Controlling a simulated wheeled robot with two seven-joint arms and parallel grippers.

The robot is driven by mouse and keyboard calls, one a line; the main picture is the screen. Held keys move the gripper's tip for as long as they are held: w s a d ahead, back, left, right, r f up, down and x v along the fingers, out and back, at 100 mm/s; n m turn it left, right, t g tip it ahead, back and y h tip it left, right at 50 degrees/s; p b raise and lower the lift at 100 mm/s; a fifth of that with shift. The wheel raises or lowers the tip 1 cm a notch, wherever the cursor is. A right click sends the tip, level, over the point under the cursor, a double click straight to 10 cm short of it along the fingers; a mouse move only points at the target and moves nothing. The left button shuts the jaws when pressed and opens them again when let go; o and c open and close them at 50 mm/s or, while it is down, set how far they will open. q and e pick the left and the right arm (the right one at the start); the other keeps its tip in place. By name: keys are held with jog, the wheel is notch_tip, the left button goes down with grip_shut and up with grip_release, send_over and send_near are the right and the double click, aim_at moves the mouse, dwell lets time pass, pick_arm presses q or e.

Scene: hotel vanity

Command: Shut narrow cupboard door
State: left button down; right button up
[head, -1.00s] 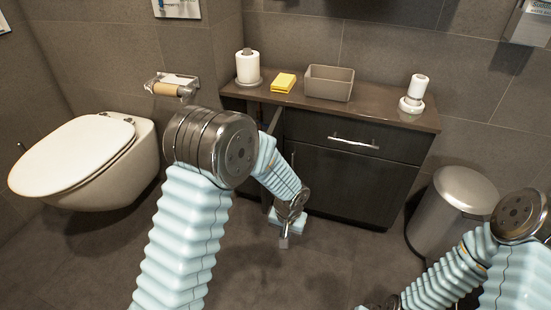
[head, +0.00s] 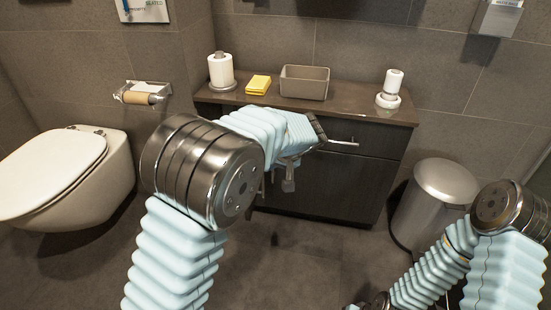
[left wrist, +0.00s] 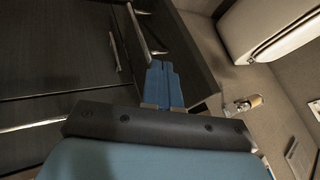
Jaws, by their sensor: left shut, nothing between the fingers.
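The narrow cupboard door (left wrist: 190,50) is a dark panel at the left end of the vanity (head: 340,185). In the left wrist view it stands at an angle to the cabinet front, so it looks open. A slim metal bar handle (left wrist: 152,42) shows near it. My left gripper (left wrist: 165,88) has its blue fingers together and empty, close in front of the door; whether they touch it I cannot tell. In the head view my left gripper (head: 289,184) is in front of the vanity, and my left arm hides the narrow door. My right gripper is out of view.
On the vanity top are a paper roll (head: 221,70), yellow cloth (head: 258,84), grey box (head: 305,83) and white dispenser (head: 391,88). A toilet (head: 70,180) stands left, a metal bin (head: 435,205) right. The floor (head: 290,265) in front is clear.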

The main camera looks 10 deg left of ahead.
pick_arm(q)
jog(key=a, duration=0.3)
jog(key=shift+s+a+r, duration=0.1)
jog(key=shift+s+a, duration=0.05)
jog(key=shift+a, duration=0.25)
